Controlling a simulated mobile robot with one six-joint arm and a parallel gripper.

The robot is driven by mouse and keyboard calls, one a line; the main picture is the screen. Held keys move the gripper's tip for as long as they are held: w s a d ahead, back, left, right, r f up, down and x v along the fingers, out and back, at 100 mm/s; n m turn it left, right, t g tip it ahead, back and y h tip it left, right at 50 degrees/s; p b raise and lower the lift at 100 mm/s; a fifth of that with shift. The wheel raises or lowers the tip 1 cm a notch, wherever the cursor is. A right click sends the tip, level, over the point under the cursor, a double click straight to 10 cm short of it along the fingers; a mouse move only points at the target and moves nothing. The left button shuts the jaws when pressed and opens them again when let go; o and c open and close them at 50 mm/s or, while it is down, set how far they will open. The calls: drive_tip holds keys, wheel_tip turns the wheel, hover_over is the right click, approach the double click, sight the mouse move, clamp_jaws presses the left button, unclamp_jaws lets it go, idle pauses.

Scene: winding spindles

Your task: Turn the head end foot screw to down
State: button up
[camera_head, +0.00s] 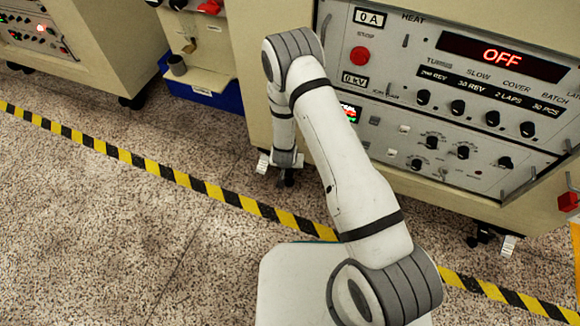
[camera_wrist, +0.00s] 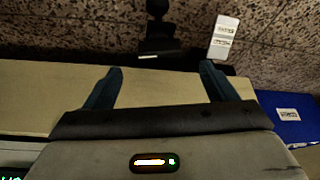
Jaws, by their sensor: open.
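The cream cabinet (camera_head: 245,75) has a dark caster foot under its near left corner. Beside that foot is a white tab (camera_head: 263,162), just left of my gripper. In the wrist view the white tab (camera_wrist: 224,38) carries small printed lines, too small to read, and stands apart from the black foot (camera_wrist: 158,35). My gripper (camera_head: 288,180) points down by this corner, low near the floor. Its two dark fingers (camera_wrist: 160,70) are spread with nothing between them. The tab lies beyond the right fingertip in the wrist view. Which part is the foot screw, I cannot tell.
A second white tab (camera_head: 508,245) is under the cabinet's right side. The control panel (camera_head: 450,100) reads OFF. A blue bin (camera_head: 207,92) sits left of the cabinet. Striped floor tape (camera_head: 165,172) runs in front. The speckled floor at left is clear.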

drive_tip(key=b+x, duration=0.2)
drive_tip(key=x, duration=0.3)
drive_tip(key=shift+f, duration=0.4)
drive_tip(key=shift+c, duration=0.5)
drive_tip(key=c, duration=0.9)
drive_tip(key=shift+r, duration=0.15)
